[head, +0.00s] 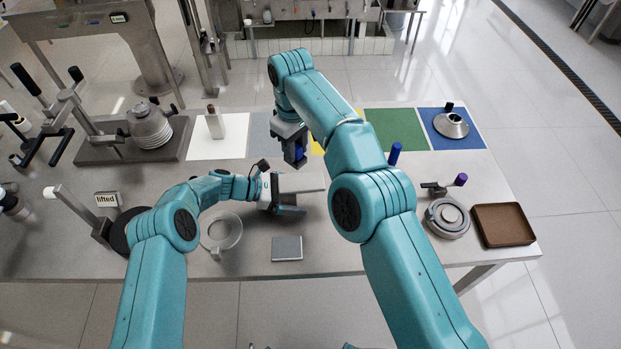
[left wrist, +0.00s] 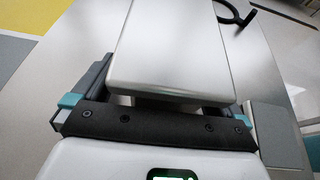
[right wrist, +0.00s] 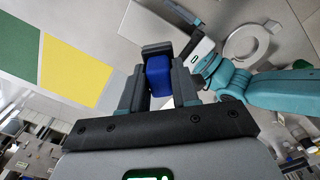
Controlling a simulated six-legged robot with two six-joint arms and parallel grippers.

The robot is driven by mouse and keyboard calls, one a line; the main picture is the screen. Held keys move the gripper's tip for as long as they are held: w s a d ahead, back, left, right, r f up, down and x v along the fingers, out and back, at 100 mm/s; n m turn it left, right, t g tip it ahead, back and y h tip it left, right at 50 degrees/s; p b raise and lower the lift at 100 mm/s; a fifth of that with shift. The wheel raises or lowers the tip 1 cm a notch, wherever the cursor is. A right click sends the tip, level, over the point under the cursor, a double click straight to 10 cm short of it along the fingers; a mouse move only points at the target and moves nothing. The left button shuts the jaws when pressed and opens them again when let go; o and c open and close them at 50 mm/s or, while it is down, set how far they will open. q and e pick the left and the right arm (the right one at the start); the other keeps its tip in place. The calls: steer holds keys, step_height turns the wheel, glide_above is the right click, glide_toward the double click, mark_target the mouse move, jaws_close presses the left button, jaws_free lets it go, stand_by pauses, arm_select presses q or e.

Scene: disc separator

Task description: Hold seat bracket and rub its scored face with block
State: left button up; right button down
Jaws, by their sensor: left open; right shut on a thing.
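The seat bracket appears to be the pale grey metal piece (head: 298,181) in front of my left gripper (head: 291,198). In the left wrist view its flat plate (left wrist: 168,50) fills the space ahead of the jaws. My left gripper is open around its near end; I cannot tell whether the fingers touch it. The scored face cannot be made out. My right gripper (head: 298,163) points down above the table, behind the bracket. It is shut on a blue block (right wrist: 158,76), which also shows in the head view (head: 299,154). A dark grey part shows at the block's far end.
A grey square plate (head: 287,248) lies near the front edge. A pale ring (head: 238,232) lies beside my left arm. A brown tray (head: 504,224) and a round metal part (head: 447,218) are at the right. A metal cone (head: 452,126) stands on the blue mat.

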arm_select(q)
steer(key=shift+w+a+f+b, duration=0.15)
steer(key=shift+a+b, duration=0.15)
steer(key=shift+a, duration=0.35)
arm_select(e)
steer(key=shift+w+f, duration=0.15)
steer(key=shift+f, duration=0.25)
arm_select(q)
steer(key=shift+s+a+b, duration=0.2)
steer(key=shift+a+b, duration=0.25)
steer(key=shift+a, duration=0.6)
arm_select(e)
steer(key=shift+f, duration=0.4)
arm_select(q)
steer(key=shift+a+b, duration=0.5)
steer(key=shift+a, duration=0.45)
arm_select(e)
steer(key=shift+f, duration=0.55)
arm_select(q)
steer(key=shift+s+a+b, duration=0.15)
steer(key=shift+a+b, duration=0.6)
steer(key=shift+a, duration=0.6)
arm_select(e)
steer(key=shift+f, duration=0.7)
arm_select(q)
steer(key=shift+a, duration=0.5)
arm_select(e)
steer(key=shift+f, duration=0.2)
